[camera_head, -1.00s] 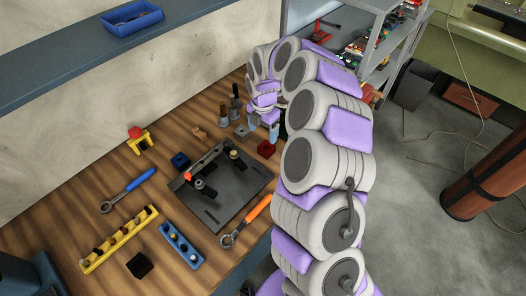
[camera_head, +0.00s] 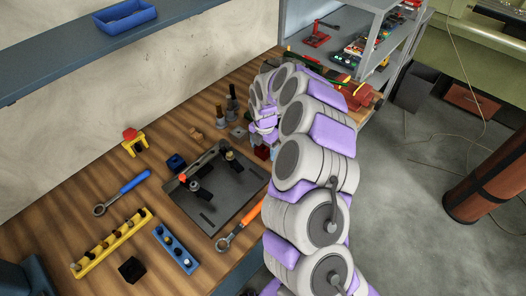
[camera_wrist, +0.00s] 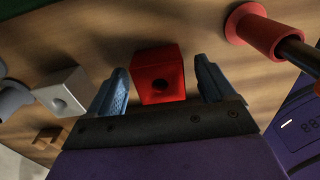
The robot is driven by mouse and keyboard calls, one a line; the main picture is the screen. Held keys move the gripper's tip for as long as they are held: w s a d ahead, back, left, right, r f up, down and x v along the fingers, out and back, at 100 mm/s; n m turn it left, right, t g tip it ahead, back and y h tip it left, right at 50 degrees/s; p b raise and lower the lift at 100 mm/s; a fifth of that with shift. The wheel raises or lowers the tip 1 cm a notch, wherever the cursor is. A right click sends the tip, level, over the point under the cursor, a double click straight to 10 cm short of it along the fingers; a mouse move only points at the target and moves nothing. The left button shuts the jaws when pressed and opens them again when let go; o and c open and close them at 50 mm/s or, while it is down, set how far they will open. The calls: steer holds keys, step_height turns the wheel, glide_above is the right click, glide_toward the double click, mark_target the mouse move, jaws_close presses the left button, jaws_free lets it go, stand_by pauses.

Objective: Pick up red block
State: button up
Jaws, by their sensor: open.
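The red block (camera_wrist: 158,76) is a small cube with a dark round hole in its face. In the wrist view it sits on the wooden top between the two blue fingertips of my gripper (camera_wrist: 160,84), with a gap on each side. My gripper is open. In the head view the red block (camera_head: 262,152) shows just below my gripper (camera_head: 265,138), partly covered by it, near the right edge of the bench.
A dark plate (camera_head: 215,195) with fittings lies left of the block. An orange-handled wrench (camera_head: 240,226) lies at the bench's front edge. In the wrist view a grey block (camera_wrist: 62,92) is to the left and a red round-based tool (camera_wrist: 255,30) to the right.

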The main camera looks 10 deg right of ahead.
steer(key=shift+d, duration=0.25)
steer(key=shift+c, duration=1.3)
steer(key=shift+a, duration=0.55)
steer(key=c, duration=0.8)
steer(key=shift+d, duration=0.15)
steer(key=shift+c, duration=0.8)
steer(key=shift+d, duration=0.2)
steer(key=shift+r, duration=0.1)
